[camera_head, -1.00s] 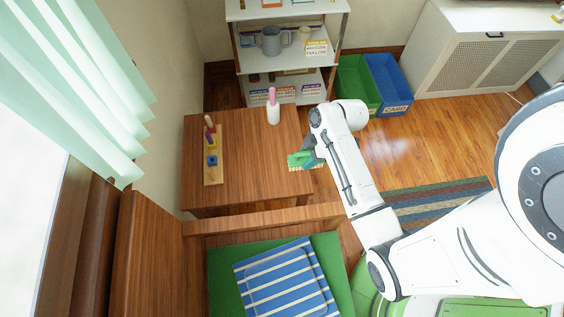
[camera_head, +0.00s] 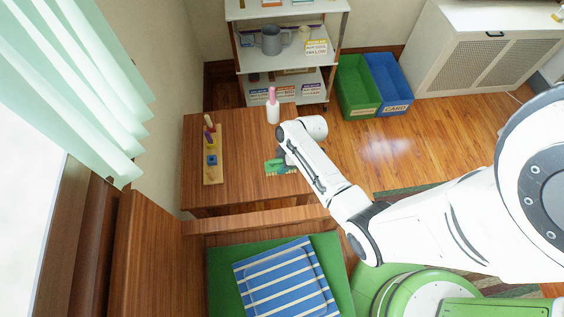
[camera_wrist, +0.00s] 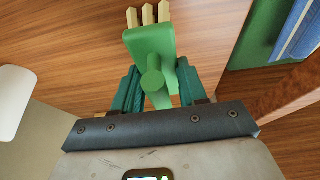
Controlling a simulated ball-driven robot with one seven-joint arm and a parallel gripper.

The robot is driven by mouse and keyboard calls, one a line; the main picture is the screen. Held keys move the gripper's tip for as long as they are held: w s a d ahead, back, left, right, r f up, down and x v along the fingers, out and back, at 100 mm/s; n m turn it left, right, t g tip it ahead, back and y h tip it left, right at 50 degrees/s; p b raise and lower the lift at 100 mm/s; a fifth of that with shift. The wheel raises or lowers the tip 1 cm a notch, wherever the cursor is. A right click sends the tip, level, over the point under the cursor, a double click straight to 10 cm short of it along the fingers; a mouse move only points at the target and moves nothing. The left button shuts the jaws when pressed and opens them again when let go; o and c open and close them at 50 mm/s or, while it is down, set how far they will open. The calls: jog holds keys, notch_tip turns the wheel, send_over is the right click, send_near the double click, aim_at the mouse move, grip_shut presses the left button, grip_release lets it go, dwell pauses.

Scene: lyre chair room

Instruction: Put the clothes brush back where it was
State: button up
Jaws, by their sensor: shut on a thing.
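The clothes brush (camera_head: 277,167) is green with pale bristle tufts. In the head view it is at the right part of the wooden table (camera_head: 240,135), below the end of my arm. In the wrist view the brush (camera_wrist: 150,45) has its handle between the two teal fingers of my gripper (camera_wrist: 153,88), with the bristles (camera_wrist: 148,14) pointing away at the top. My gripper is shut on it. Wood surface shows behind the brush; whether the brush touches the table I cannot tell.
A wooden board with colored pegs (camera_head: 212,155) stands on the table's left. A white bottle with a pink top (camera_head: 273,105) stands at the back right. Between them the tabletop is bare. A chair with a blue striped cushion (camera_head: 285,280) is in front.

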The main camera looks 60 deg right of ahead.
jog(key=shift+f, duration=0.1)
jog(key=o, duration=1.1)
jog(key=v, duration=1.2)
jog(key=s+a+r+m+g+h, duration=0.1)
jog(key=s+a+r+m, duration=0.3)
jog(key=a, duration=0.3)
jog(key=s+a+r+m+g+h, duration=0.1)
jog(key=s+a+r+m+h, duration=0.1)
jog(key=s+a+r+m, duration=0.2)
jog(key=s+a+r, duration=0.1)
jog(key=a, duration=0.2)
jog(key=shift+s+a+g+p, duration=0.15)
jog(key=shift+s+g+p, duration=0.2)
jog(key=shift+g+p, duration=0.05)
